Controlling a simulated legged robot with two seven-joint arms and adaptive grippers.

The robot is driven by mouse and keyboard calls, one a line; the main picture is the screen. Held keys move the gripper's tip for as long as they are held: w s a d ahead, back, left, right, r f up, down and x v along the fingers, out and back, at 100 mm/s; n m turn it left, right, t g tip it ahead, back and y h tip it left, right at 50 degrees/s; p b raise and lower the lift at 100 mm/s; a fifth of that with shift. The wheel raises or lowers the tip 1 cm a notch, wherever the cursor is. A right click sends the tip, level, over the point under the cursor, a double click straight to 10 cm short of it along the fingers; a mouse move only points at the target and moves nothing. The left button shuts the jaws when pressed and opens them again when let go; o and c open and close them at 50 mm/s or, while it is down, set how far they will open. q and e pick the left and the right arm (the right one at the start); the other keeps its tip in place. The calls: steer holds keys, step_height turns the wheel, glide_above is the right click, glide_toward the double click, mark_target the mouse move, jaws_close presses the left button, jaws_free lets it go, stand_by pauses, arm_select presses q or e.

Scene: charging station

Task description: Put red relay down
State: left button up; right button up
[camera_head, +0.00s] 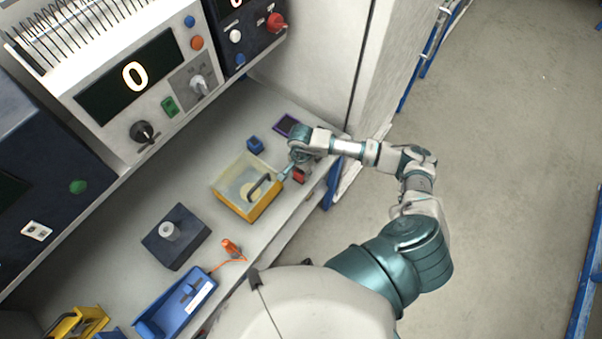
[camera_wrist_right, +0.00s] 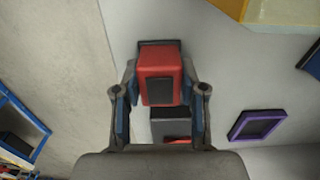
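The red relay (camera_wrist_right: 160,68) has a dark front panel and sits between the two fingers of my right gripper (camera_wrist_right: 160,90) in the right wrist view. The blue finger pads appear to press on both its sides. In the head view, my right gripper (camera_head: 298,162) is low over the right end of the workbench, with red (camera_head: 300,174) showing just below it. A dark block with some red (camera_wrist_right: 170,127) shows below the relay in the wrist view. Whether the held relay touches the surface is unclear. My left gripper is out of view.
A yellow box (camera_head: 232,206) with a clear top stands left of the gripper. A blue block (camera_head: 255,144) and a purple-framed pad (camera_head: 287,125) lie behind. A dark block (camera_head: 160,248), blue tray (camera_head: 150,329) and orange-handled item (camera_head: 231,247) lie farther left on the bench.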

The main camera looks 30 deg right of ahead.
jaws_close()
steer(key=shift+d, duration=0.4)
